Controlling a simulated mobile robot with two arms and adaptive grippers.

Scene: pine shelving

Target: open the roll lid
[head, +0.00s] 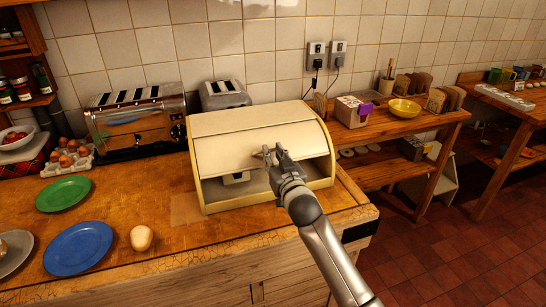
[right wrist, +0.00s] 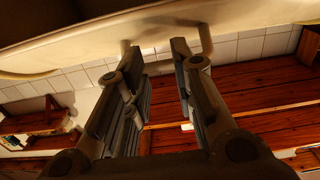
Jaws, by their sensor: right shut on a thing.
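The cream bread box with the roll lid (head: 230,145) stands on the wooden counter. The lid is partly raised, with a gap along its lower front showing the inside and a small pale thing (head: 236,178) in it. My right gripper (head: 271,154) is at the lid's lower front edge, shut on the lid's handle; the fingers hide most of the handle in the head view. In the right wrist view the fingers (right wrist: 158,62) reach up to the handle posts under the pale lid (right wrist: 90,40). My left gripper is not in view.
A toaster (head: 137,122) and a second toaster (head: 223,94) stand behind and left of the box. A shelf unit (head: 400,127) stands to the right.

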